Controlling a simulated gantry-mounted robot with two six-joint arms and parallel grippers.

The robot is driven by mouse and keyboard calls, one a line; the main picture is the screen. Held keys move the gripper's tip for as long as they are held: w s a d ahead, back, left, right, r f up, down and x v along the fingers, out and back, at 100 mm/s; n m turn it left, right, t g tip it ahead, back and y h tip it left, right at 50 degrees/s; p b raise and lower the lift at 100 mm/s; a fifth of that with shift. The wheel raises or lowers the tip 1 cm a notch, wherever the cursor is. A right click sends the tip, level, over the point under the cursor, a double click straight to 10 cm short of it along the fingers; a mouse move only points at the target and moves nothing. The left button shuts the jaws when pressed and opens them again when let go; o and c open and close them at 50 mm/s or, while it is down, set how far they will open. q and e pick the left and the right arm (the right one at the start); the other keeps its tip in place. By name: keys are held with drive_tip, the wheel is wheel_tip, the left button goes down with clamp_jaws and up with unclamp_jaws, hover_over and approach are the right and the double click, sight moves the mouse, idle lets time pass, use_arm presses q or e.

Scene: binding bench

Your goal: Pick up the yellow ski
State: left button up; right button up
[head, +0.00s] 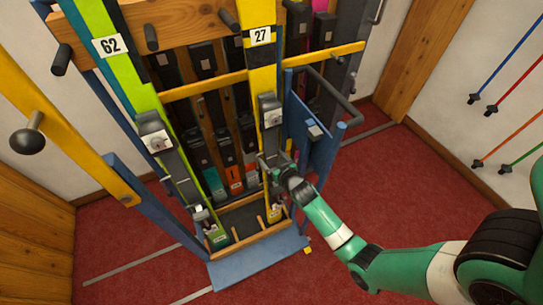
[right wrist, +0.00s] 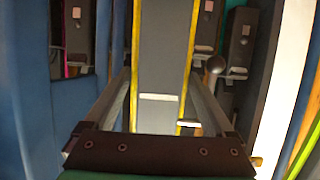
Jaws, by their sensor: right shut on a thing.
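The yellow ski (head: 262,52) stands upright in the right part of the rack in the head view. It carries a label with 27 and a grey binding partway down. My right gripper (head: 272,163) is shut on the yellow ski just below the binding. In the right wrist view the ski (right wrist: 163,50) shows a grey face with yellow edges between the two fingers (right wrist: 165,88). Its lower end stands in the wooden tray at the rack's foot. My left gripper is not in view.
A lime-green ski (head: 118,72) labelled 62 stands to the left in the same rack. A yellow bar (head: 205,87) crosses the rack. A blue panel (head: 312,140) is close to the right of my gripper. Ski poles (head: 510,60) hang on the right wall.

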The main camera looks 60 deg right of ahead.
sight(271, 152)
clamp_jaws()
drive_tip(key=shift+r, duration=0.2)
drive_tip(key=shift+r, duration=0.45)
wheel_tip(271, 152, up, 3)
drive_tip(key=shift+a+f+p, duration=0.1)
drive_tip(key=shift+a+p, duration=0.05)
drive_tip(key=shift+p, duration=0.5)
drive_tip(key=s+a+r, duration=0.1)
drive_tip(key=s+a+r+p, duration=0.1)
drive_tip(key=r, duration=0.1)
drive_tip(key=s+r, duration=0.1)
drive_tip(key=shift+a+r+p, duration=0.35)
drive_tip(key=shift+a+r, duration=0.05)
drive_tip(key=p+v, duration=0.1)
drive_tip(key=v, duration=0.9)
drive_tip(key=shift+w+a+r, duration=0.15)
drive_tip(key=shift+a+r, duration=0.1)
drive_tip(key=shift+a, duration=0.3)
